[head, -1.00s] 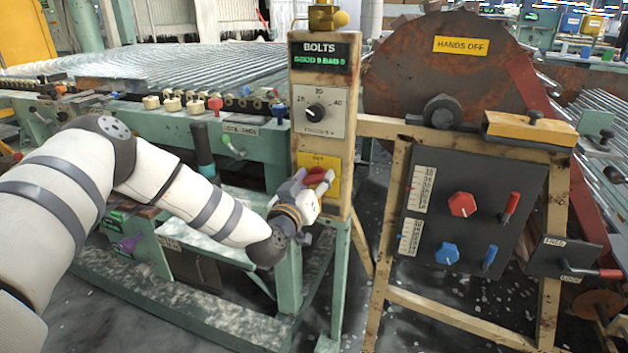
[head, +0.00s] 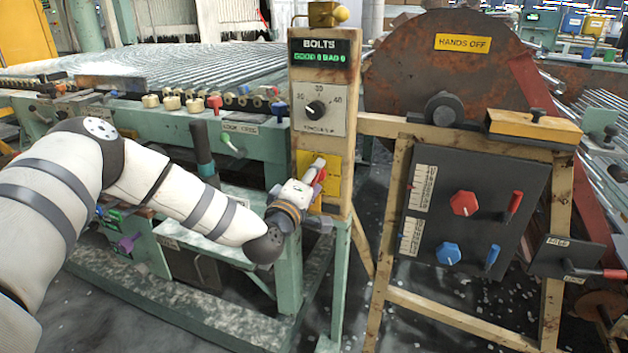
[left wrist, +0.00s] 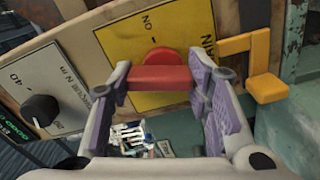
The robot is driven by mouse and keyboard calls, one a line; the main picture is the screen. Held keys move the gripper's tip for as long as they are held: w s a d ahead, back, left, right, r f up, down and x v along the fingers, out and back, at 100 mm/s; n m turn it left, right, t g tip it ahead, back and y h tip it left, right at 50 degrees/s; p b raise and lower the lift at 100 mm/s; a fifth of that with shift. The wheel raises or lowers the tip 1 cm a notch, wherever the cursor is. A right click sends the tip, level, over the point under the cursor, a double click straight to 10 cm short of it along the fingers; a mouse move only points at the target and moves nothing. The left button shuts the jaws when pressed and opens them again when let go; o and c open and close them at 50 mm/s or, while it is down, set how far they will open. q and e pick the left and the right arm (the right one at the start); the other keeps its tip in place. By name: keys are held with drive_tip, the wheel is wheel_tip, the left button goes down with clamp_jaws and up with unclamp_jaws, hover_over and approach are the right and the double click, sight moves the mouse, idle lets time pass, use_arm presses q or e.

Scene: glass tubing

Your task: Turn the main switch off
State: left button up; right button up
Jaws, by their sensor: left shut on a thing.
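The main switch is a red handle (left wrist: 160,77) on a yellow plate (left wrist: 120,45) with "ON" and a partly cut-off label. In the left wrist view the handle's bar lies sideways, and the "ON" mark is just above its round base. In the head view the yellow plate (head: 333,168) is low on the tan post, and the red handle (head: 321,177) is partly hidden by my gripper. My left gripper (head: 318,177) is at the plate, its purple-padded fingers (left wrist: 163,82) on either end of the red bar, shut on it. My right gripper is not in view.
Above the plate is a black dial (head: 316,109) under a "BOLTS" display (head: 320,58). A yellow bracket (left wrist: 262,72) sticks out beside the plate. To the right, a dark panel (head: 470,215) carries red and blue knobs and levers. Left is the green machine frame (head: 240,140).

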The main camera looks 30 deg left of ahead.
use_arm(q)
drive_tip(key=shift+n+b, duration=0.4)
drive_tip(key=shift+n, duration=1.2)
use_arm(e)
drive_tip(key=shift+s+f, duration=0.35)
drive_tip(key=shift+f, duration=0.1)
use_arm(q)
drive_tip(key=shift+n, duration=0.3)
drive_tip(key=o, duration=1.2)
drive_tip(key=shift+c, duration=0.2)
drive_tip(key=v, duration=1.2)
